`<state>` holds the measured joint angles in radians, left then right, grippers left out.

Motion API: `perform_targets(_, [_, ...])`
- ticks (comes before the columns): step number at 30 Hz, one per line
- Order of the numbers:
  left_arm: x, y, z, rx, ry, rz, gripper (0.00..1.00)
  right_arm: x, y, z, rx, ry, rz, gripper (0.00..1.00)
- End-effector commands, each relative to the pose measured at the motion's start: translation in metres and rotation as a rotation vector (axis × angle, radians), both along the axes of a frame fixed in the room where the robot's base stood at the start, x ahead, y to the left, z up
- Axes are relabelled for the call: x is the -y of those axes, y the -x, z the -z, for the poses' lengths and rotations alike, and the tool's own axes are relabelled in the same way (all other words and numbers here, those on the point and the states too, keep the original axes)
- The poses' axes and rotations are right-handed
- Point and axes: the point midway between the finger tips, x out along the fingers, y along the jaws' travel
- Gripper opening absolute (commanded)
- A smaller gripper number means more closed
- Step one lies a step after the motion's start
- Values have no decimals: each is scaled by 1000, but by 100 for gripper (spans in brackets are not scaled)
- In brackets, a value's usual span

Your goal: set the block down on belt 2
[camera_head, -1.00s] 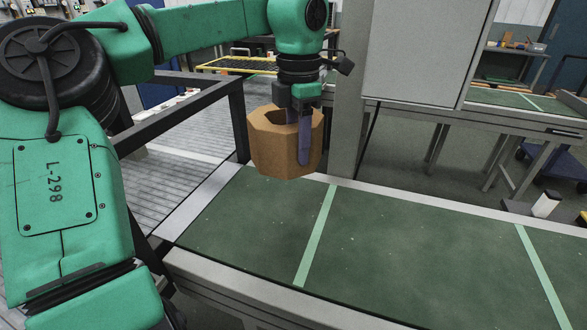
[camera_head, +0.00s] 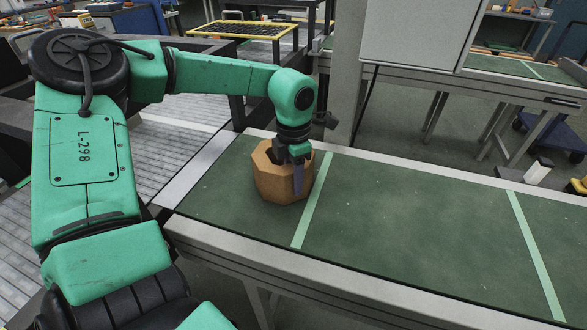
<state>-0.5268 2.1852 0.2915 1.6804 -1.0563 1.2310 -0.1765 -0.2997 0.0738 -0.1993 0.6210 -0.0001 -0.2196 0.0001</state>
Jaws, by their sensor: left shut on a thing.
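The block (camera_head: 272,184) is an orange-brown, many-sided piece with a hollow in its top. It is upright at the left end of the green belt (camera_head: 410,220), just left of a pale green cross stripe. Its base appears to be on or very close to the belt surface; I cannot tell for certain which. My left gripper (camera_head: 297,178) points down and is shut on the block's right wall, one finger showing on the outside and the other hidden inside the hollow. My right gripper is out of view.
A second pale stripe (camera_head: 535,255) crosses the belt at the right. The belt is clear right of the block. A grey cabinet (camera_head: 415,35) and post stand behind the belt. A roller conveyor (camera_head: 165,150) lies to the left, and a yellow-framed rack (camera_head: 245,30) behind it.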

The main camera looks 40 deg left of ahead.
Motion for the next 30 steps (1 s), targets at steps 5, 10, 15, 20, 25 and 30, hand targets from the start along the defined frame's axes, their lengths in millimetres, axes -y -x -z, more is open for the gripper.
perform_targets(5, [0, -1, 0, 4, 0, 0, 0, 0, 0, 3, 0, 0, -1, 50])
perform_targets(10, [0, 0, 1, -1, 0, 0, 74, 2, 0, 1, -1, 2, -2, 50])
perform_targets(15, [0, 0, 1, -1, 0, 0, 74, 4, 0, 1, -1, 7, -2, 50])
perform_targets(20, [0, -1, -10, 3, -1, -1, 74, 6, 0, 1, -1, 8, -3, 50])
perform_targets(25, [-1, -2, -51, 7, -2, -1, 74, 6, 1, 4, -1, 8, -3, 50])
perform_targets(30, [0, -1, -96, 3, -2, -1, 74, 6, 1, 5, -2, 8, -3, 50])
